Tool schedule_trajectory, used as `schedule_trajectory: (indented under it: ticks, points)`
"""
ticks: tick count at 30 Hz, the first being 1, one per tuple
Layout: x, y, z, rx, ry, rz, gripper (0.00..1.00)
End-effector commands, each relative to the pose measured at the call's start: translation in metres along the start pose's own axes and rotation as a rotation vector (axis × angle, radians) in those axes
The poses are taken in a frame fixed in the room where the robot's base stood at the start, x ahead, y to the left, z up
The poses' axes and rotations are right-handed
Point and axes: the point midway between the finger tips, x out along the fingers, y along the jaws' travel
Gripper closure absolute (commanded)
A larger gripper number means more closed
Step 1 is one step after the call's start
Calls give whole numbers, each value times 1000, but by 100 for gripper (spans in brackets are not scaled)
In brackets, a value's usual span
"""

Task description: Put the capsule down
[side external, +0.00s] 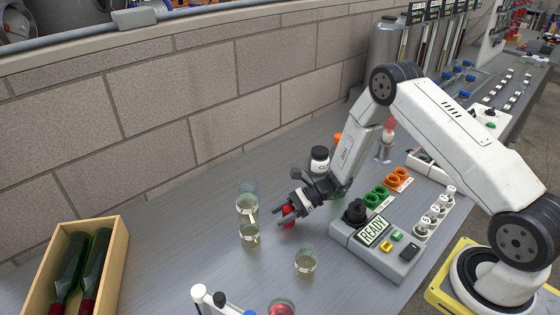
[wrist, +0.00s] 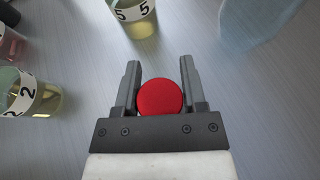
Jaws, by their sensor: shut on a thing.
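The capsule (wrist: 160,98) is red and shows a round end in the wrist view. It sits between the two fingers of my gripper (wrist: 160,68), which is shut on it. In the side view my gripper (side external: 290,212) is over the grey bench, right of the glasses, with the red capsule (side external: 288,211) showing at its jaws. I cannot tell whether the capsule touches the bench.
Glasses of pale liquid stand close by: one (side external: 247,207), one (side external: 249,236) and one (side external: 305,263). A black-capped bottle (side external: 319,160) stands behind my gripper. A READY box (side external: 378,240) is right. A wooden crate (side external: 119,255) holds bottles.

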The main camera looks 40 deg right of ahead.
Motion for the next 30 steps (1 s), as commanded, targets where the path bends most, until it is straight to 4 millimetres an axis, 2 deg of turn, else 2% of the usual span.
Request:
schedule_trajectory:
  ticks: [14, 15, 18, 30]
  points:
    - [2, 0, -4, -1, 0, -1, 61]
    - [2, 0, -4, -2, 0, -1, 40]
    - [2, 0, -4, -1, 0, -1, 11]
    - [1, 0, -3, -2, 0, -1, 11]
